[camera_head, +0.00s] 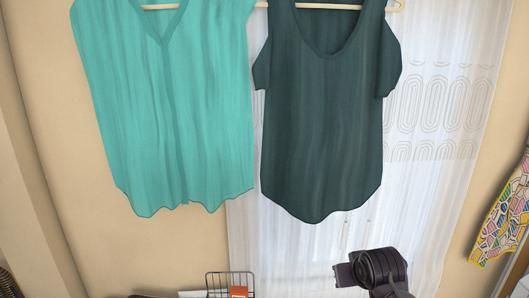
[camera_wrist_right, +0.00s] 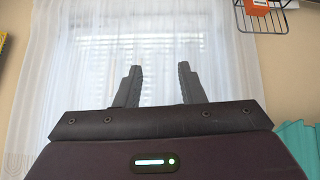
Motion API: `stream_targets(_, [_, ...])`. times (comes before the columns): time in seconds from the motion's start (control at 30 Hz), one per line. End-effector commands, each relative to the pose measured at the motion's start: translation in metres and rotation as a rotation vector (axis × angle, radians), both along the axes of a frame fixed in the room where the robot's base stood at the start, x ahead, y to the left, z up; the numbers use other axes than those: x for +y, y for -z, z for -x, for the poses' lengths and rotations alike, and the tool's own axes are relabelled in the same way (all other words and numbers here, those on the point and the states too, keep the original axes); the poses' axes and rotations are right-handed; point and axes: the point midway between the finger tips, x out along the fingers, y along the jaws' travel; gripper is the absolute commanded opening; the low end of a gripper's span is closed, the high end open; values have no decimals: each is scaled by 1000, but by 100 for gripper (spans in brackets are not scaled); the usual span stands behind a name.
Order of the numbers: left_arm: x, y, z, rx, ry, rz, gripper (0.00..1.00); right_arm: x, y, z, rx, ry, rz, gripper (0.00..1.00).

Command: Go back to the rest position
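My right gripper (camera_wrist_right: 160,84) shows in the right wrist view with its two grey fingers apart and nothing between them. Behind the fingers is only a white curtain. In the head view a dark part of my right arm (camera_head: 378,268) rises from the bottom edge, right of centre; the fingers cannot be made out there. No totes show in either view.
A teal top (camera_head: 170,110) and a dark green top (camera_head: 325,115) hang in front of a beige wall and a white curtain (camera_head: 440,110). A wire basket (camera_head: 215,282) holds an orange box (camera_head: 239,291). Patterned cloth (camera_head: 505,220) hangs at the right edge.

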Motion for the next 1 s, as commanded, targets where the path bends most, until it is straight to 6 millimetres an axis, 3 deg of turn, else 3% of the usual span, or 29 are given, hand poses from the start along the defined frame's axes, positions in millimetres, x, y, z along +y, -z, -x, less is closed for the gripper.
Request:
stream_targets(0.03, [0,0,0,-1,0,0,36,1,24,27,43,-7,4,36])
stream_targets(0.2, [0,0,0,-1,0,0,36,4,77,113,166,-32,11,36])
stream_targets(0.4, [0,0,0,-1,0,0,36,8,102,184,263,-55,12,36])
stream_targets(0.87, [0,0,0,0,0,0,36,13,112,278,395,-88,4,36])
stream_targets(1.0, [0,5,0,0,0,0,36,14,146,271,409,-90,6,36])
